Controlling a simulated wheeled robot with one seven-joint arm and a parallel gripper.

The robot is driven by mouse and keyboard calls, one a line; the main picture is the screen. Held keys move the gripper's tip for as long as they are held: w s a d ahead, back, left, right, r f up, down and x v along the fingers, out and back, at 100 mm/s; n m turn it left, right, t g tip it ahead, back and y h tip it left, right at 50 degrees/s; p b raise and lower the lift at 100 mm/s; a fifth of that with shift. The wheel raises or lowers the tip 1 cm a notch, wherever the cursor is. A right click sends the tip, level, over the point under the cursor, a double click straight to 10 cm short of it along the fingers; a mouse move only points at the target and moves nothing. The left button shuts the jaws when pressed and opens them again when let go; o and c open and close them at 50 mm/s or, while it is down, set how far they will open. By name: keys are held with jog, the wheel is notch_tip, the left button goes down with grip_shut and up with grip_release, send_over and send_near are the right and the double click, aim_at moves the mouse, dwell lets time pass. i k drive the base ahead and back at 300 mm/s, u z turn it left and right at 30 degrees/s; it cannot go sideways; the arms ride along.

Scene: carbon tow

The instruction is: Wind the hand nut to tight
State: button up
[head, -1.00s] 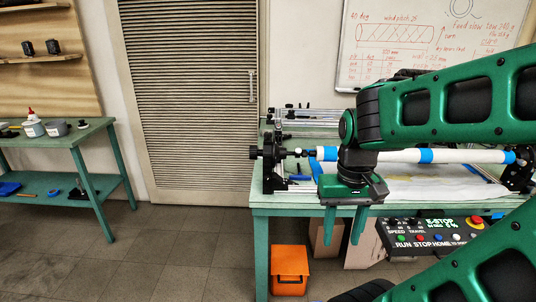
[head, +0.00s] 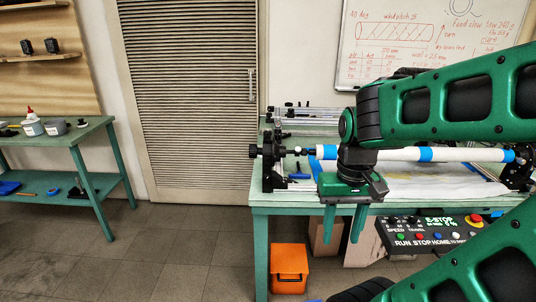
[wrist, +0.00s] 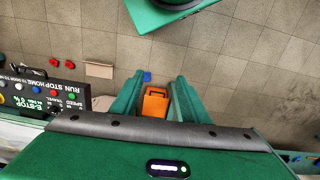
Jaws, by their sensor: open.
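The winding machine stands on the green table, with a white mandrel (head: 398,155) banded in blue lying across it. At the mandrel's left end is a black headstock (head: 273,163). A dark round knob, which looks like the hand nut (head: 254,152), sticks out on its left side. My gripper (head: 344,238) points down in front of the table's front edge, to the right of the knob and apart from it. Its two green fingers are spread with nothing between them. In the wrist view my gripper (wrist: 155,95) hangs over the floor. My arm hides part of the mandrel.
A control box (head: 433,230) with an E-stop hangs at the table's front right. An orange bin (head: 289,269) stands on the floor below. A side table (head: 78,140) with pots is at left. The floor between the tables is clear.

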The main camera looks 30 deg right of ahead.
aim_at(253, 151)
jog(key=u, duration=1.5)
jog(key=i, duration=1.25)
jog(key=z, duration=2.65)
